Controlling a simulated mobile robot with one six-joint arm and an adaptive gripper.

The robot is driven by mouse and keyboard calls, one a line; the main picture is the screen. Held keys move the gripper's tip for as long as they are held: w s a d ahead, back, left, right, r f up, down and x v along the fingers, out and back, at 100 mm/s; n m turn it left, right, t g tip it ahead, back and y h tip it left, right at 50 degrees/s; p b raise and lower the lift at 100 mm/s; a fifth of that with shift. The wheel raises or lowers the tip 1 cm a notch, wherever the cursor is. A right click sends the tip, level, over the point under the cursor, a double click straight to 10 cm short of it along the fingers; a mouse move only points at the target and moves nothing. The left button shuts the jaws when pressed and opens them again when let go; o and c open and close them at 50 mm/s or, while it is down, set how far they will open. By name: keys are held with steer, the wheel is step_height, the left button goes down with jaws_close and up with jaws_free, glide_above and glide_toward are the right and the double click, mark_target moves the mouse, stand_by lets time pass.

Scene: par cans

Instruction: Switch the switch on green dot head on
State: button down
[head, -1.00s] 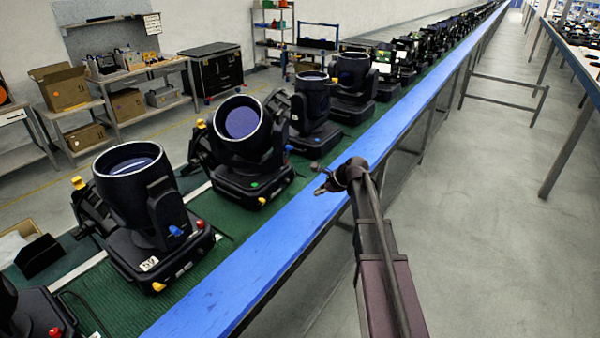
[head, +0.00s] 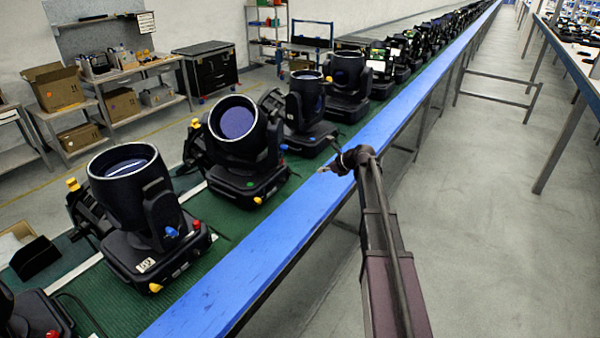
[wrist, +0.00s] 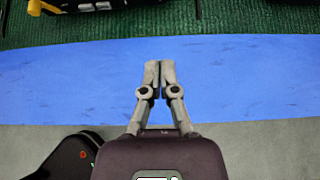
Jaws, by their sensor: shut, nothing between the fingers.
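Black bases and a yellow part show only at the top edge there.
A nearer black head (head: 135,215) with blue, red and yellow knobs stands in front on the belt. More heads stand in a row behind. The blue rail (head: 240,280) runs along the belt's right side. Open grey floor (head: 480,230) lies to the right.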

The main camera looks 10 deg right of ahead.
mark_target(290, 173)
steer(key=shift+f, duration=0.1)
steer(key=b+x, duration=0.6)
steer(key=x, duration=0.4)
steer(key=shift+w, duration=0.1)
steer(key=shift+w+a+r, duration=0.3)
steer(key=shift+w+a, duration=0.45)
steer(key=shift+a, duration=0.05)
steer(key=shift+w+a+r+p, duration=0.1)
steer(key=shift+w+a+p, duration=0.25)
steer(key=shift+w+a, duration=0.25)
